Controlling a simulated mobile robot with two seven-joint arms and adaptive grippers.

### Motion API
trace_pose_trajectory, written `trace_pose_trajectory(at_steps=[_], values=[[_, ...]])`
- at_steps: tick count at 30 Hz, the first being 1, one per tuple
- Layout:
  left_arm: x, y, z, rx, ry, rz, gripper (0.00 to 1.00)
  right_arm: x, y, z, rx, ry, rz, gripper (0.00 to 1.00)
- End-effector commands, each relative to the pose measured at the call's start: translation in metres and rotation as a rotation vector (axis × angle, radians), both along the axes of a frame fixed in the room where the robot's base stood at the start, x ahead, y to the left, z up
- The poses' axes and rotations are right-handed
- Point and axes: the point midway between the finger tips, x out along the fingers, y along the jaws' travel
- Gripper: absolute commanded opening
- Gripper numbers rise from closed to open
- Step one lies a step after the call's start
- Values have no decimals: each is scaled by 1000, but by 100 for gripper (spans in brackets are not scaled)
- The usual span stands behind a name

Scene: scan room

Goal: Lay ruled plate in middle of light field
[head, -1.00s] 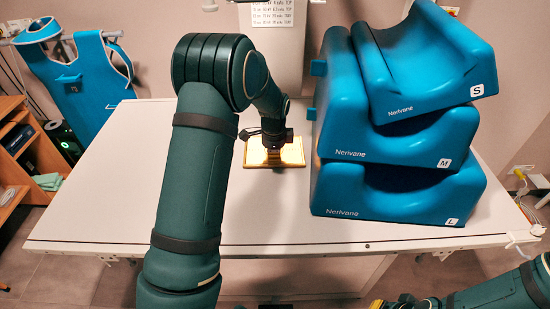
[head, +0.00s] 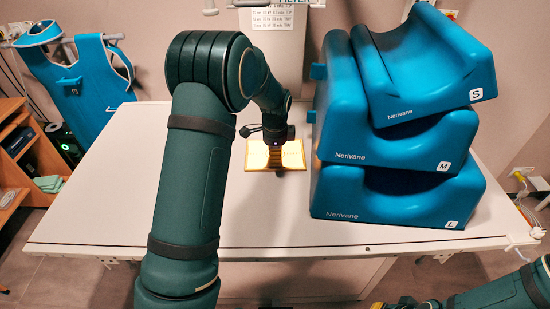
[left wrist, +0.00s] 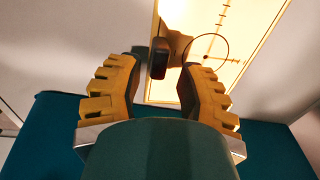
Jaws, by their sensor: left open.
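The ruled plate (head: 292,160) lies on the white table, lit warm yellow. In the left wrist view the plate (left wrist: 232,50) shows a dark ruled cross with a circle. A dark, blunt upright piece (left wrist: 159,58) stands over it between my fingers; it looks like a knob. My left gripper (left wrist: 162,64) is open with yellow fingers apart on both sides of this piece, with no clear contact. In the head view the left gripper (head: 275,146) is over the plate and hides part of it. The light field's border cannot be told from the plate. My right gripper (head: 378,305) barely shows at the bottom edge.
Stacked blue cushions (head: 400,190) marked S, M and L stand close on the right of the plate. The white table (head: 110,200) is clear on the left and in front. A blue apron (head: 85,85) hangs at the back left.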

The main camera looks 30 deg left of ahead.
Motion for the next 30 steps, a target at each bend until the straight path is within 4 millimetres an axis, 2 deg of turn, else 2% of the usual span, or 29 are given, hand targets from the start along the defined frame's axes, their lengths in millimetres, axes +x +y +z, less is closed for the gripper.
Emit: trace_pose_trajectory(at_steps=[1,6,12,18,30], values=[[0,0,14,-1,-5,1,37,1,0,3,0,-2,-1,0],[-2,-2,50,-1,-5,0,37,3,0,9,-2,-6,-4,0],[-4,-3,80,-1,-3,1,37,4,-1,13,-2,-10,-8,0],[-5,-3,92,1,-1,0,37,5,-1,15,-2,-11,-9,0],[-5,-4,93,0,0,0,37,5,-1,14,-2,-11,-9,0]])
